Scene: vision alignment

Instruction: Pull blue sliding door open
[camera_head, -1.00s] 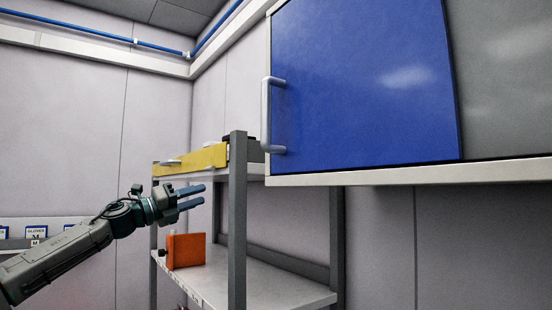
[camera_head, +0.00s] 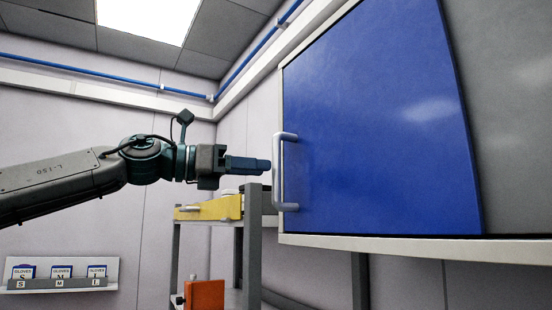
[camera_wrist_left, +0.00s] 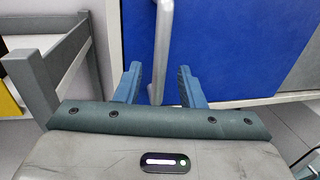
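The blue sliding door (camera_head: 375,125) fills the upper right of the head view. It shows behind the fingers in the left wrist view (camera_wrist_left: 235,45). Its light grey vertical bar handle (camera_head: 278,172) is at the door's left edge. My left gripper (camera_head: 264,165) points right and sits just left of the handle, near its middle height. In the left wrist view my left gripper (camera_wrist_left: 158,86) is open, and the handle (camera_wrist_left: 162,45) lines up between the two blue fingers. The fingers are not closed on it. My right gripper is not in view.
A grey panel (camera_head: 505,90) adjoins the door on the right. Below are a metal shelf rack (camera_head: 252,250), a yellow drawer-like bin (camera_head: 215,208) and an orange box (camera_head: 204,295). Glove boxes (camera_head: 62,272) sit on a wall rack at lower left.

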